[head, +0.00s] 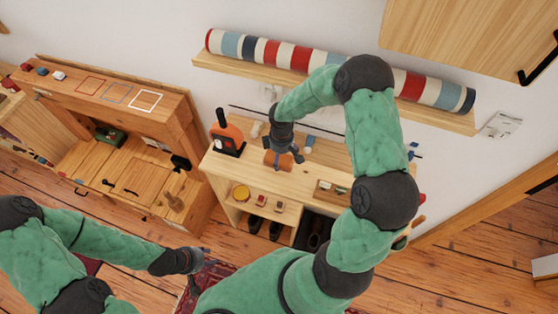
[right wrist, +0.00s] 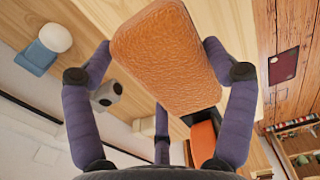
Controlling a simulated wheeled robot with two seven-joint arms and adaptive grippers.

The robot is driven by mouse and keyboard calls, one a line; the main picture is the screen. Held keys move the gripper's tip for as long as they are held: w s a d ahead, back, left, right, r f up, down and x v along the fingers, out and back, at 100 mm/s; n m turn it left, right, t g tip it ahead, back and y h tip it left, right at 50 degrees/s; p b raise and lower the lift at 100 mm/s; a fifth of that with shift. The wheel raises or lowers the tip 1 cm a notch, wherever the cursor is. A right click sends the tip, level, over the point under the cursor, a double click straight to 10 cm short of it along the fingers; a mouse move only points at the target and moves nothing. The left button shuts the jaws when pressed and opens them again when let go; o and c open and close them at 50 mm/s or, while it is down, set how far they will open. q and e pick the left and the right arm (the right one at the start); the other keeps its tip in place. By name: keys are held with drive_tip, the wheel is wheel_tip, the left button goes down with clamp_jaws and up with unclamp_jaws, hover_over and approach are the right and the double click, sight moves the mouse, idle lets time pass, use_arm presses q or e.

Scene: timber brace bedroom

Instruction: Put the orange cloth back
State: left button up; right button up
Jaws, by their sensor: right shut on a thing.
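The orange cloth (right wrist: 168,58) looks like a thick, textured block with rounded corners. In the right wrist view it is between the fingers of my right gripper (right wrist: 160,75), which is shut on it. In the head view my right gripper (head: 284,157) is over the top of the wooden shelf unit (head: 228,166), with a little of the orange cloth (head: 270,159) showing; I cannot tell whether the cloth touches the top. My left gripper (head: 190,261) is low at the left, away from the unit; its fingers are too unclear to judge.
An orange and black object (head: 228,134) stands on the unit's left end. Small items and shoes (head: 275,230) fill the shelves below. A striped roll (head: 300,57) lies on the wall shelf behind my right arm. A wooden bench (head: 120,165) stands at left.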

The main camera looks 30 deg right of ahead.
drive_tip(key=shift+w+a+f, duration=0.25)
drive_tip(key=shift+w+f, duration=0.2)
drive_tip(key=shift+f, duration=1.65)
drive_tip(key=shift+f+b, duration=0.1)
drive_tip(key=shift+b, duration=0.25)
drive_tip(key=o, duration=1)
drive_tip(key=shift+c, duration=0.2)
